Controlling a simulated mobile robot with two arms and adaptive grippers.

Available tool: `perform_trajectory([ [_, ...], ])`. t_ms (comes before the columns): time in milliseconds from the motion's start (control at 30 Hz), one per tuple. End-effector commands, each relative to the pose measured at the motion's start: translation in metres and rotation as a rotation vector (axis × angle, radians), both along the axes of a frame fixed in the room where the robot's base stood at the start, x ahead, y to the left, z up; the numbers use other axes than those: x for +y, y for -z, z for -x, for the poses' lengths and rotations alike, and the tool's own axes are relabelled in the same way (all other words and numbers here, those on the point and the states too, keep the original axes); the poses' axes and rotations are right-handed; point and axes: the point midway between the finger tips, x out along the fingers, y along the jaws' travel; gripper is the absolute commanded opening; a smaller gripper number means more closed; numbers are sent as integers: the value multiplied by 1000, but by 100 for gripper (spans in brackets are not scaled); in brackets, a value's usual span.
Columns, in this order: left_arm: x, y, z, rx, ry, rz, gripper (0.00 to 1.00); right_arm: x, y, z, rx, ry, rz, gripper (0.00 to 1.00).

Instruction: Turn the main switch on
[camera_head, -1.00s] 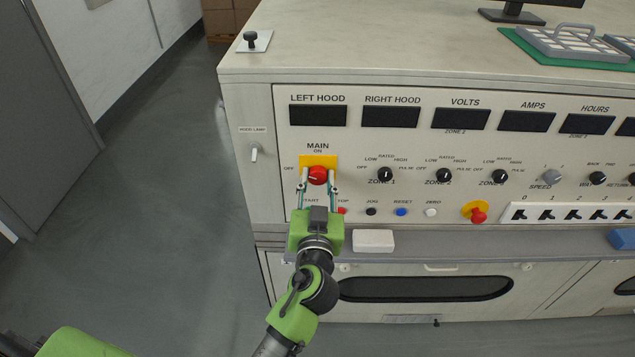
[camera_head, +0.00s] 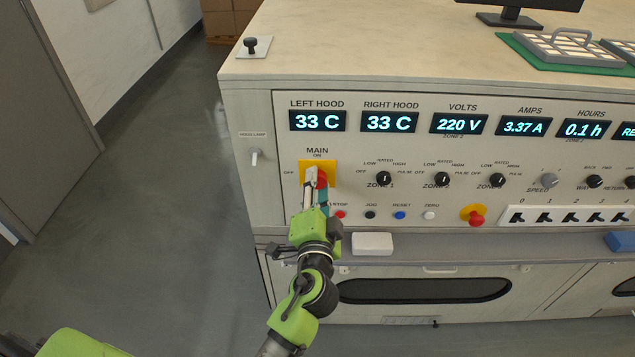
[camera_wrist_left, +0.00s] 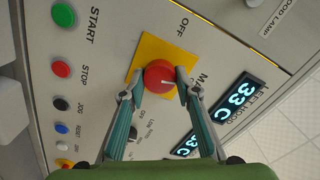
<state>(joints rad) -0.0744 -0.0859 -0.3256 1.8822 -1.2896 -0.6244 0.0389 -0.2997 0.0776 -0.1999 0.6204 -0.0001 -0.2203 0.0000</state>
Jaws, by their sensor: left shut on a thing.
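The main switch is a red round knob (camera_head: 322,181) on a yellow plate (camera_head: 331,167) at the left of the panel, under the MAIN and ON labels. My left gripper (camera_head: 313,177) is shut on the knob and partly covers it in the head view. In the left wrist view the two fingers sit on either side of the red knob (camera_wrist_left: 158,74). The knob's white mark there points toward the MAIN label, away from the OFF label. My right gripper is not in view.
Lit displays (camera_head: 318,121) run along the panel top. Black zone knobs (camera_head: 385,178) are to the right, with small buttons (camera_head: 400,215) below. A white block (camera_head: 373,243) lies on the ledge beside my wrist. The floor at left is clear.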

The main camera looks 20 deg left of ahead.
Motion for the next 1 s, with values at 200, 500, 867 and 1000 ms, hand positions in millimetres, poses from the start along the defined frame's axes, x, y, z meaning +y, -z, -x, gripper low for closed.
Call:
perform_trajectory([
  [200, 0, -3, -1, 39, -1, -147, 8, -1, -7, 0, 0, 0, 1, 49],
  [500, 1, -2, -1, 72, -2, -261, 8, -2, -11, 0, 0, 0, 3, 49],
  [867, 1, -2, -1, 79, -2, -292, 8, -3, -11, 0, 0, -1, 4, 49],
  [1000, 1, -2, -1, 79, -2, -292, 8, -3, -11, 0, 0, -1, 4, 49],
])
